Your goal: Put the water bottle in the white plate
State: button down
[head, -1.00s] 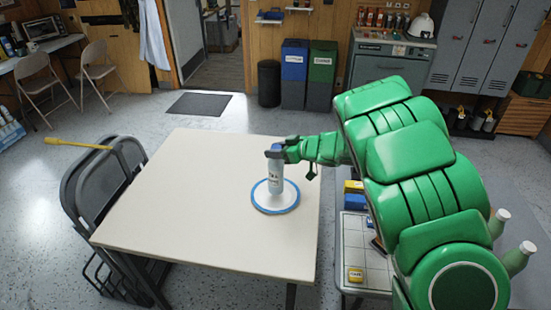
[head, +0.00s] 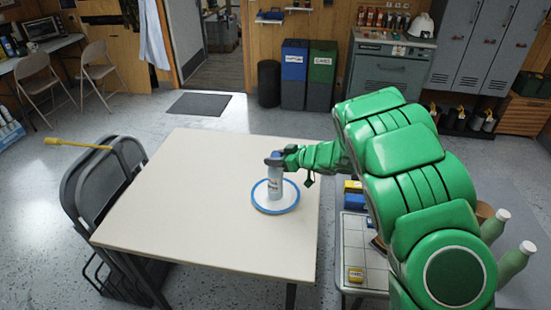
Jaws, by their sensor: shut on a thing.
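The water bottle (head: 275,183), pale grey-blue with a printed label, is upright over the middle of the white plate (head: 289,200). The plate has a blue rim and lies near the right edge of the cream table. The bottle's base appears to touch the plate, though a tiny gap cannot be ruled out. My gripper (head: 275,159) reaches in from the right and is shut on the bottle near its top. The fingers and my arm hide the bottle's cap.
The cream table (head: 190,200) is otherwise bare. Folded chairs (head: 95,185) lean at its left, with a yellow-handled tool (head: 75,144) by them. A low grid-topped table (head: 358,240) with small boxes and green bottles (head: 513,262) are at the right, by my arm.

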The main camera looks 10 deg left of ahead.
jog(key=c, duration=0.6)
grip_release()
jog(key=shift+c, duration=0.2)
jog(key=shift+d+r, duration=0.15)
jog(key=shift+d, duration=0.05)
jog(key=v, duration=1.1)
jog(key=shift+s+d, duration=0.25)
jog(key=shift+w+r, duration=0.1)
